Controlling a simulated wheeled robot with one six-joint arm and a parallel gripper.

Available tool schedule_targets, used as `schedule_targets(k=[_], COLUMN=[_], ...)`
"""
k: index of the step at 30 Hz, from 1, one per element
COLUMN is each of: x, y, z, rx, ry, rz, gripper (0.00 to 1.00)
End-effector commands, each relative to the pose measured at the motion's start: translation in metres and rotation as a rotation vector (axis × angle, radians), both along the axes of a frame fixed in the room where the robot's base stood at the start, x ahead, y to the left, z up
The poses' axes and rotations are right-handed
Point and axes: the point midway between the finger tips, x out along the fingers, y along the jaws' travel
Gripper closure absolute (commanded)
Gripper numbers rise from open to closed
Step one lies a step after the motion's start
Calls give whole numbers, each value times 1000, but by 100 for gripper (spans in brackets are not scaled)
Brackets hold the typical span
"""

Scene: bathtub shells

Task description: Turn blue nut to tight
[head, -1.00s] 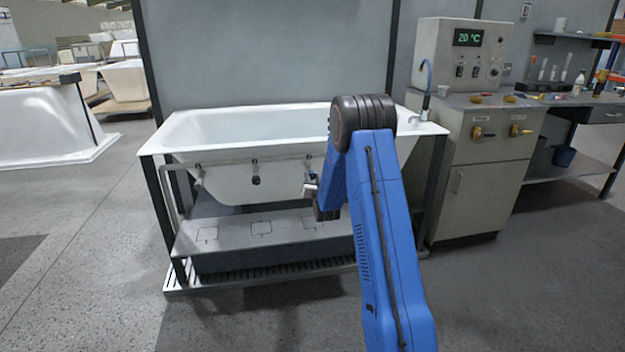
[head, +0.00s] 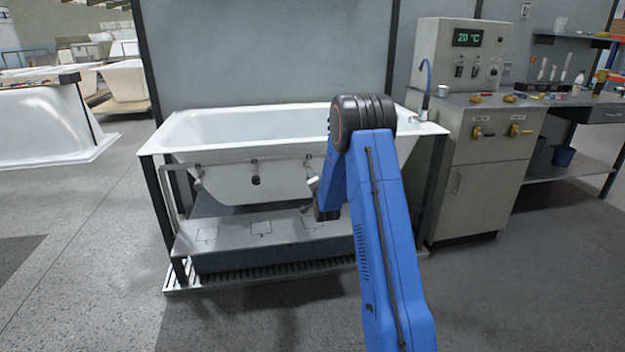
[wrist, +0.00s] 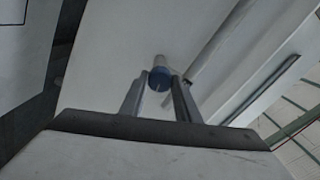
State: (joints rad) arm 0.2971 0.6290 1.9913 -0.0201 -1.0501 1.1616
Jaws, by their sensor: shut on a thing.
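The nut is too small and covered to make out there. Whether it is tight cannot be told.
A grey pipe (head: 225,161) with several dark fittings runs along the tub's front. A grey step (head: 235,240) with outlined squares lies below the tub. A control cabinet (head: 478,170) stands on the right. The floor in front is clear.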

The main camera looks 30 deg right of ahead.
Motion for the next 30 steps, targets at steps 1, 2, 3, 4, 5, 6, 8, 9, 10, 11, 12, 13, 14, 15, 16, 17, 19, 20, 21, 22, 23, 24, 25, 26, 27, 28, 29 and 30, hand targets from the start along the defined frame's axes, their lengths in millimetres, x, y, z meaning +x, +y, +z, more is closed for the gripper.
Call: schedule_targets(k=[1,2,3,4,5,6,8,9,10,11,12,13,14,15,16,17,19,20,21,22,23,24,25,26,27,28,29,30], x=[-1,-1,-1,-1,-1,-1,-1,-1,-1,-1,-1,-1,-1,-1,-1,-1,-1,-1,-1,-1,-1,-1,-1,-1,-1,-1,-1,-1], y=[-1,-1,-1,-1,-1,-1,-1,-1,-1,-1,-1,-1,-1,-1,-1,-1,-1,-1,-1,-1,-1,-1,-1,-1,-1,-1,-1,-1], z=[-1,-1,-1,-1,-1,-1,-1,-1,-2,-2,-2,-2,-2,-2,-2,-2,-2,-2,-2,-2,-2,-2,-2,-2,-2,-2,-2,-2], rx=[30,49,71,86,100,118,141,154,163,171,179,185,190,195,198,200,202,203,203,203,203,203,203,203,203,204,204,204], ry=[-7,-12,-18,-23,-27,-32,-39,-42,-44,-46,-49,-51,-52,-54,-54,-55,-56,-56,-56,-56,-56,-56,-56,-56,-56,-55,-55,-55], rz=[-1,-1,-1,-1,-1,-1,-1,-1,-1,-1,-2,-2,-2,-2,-2,-2,-2,-2,-2,-2,-2,-2,-2,-2,-2,-2,-2,-2], gripper=[93,93,93,93,93,93,93,93,93,93,93,93,93,93,93,93,93,93,93,93,93,93,93,93,93,93,93,62])
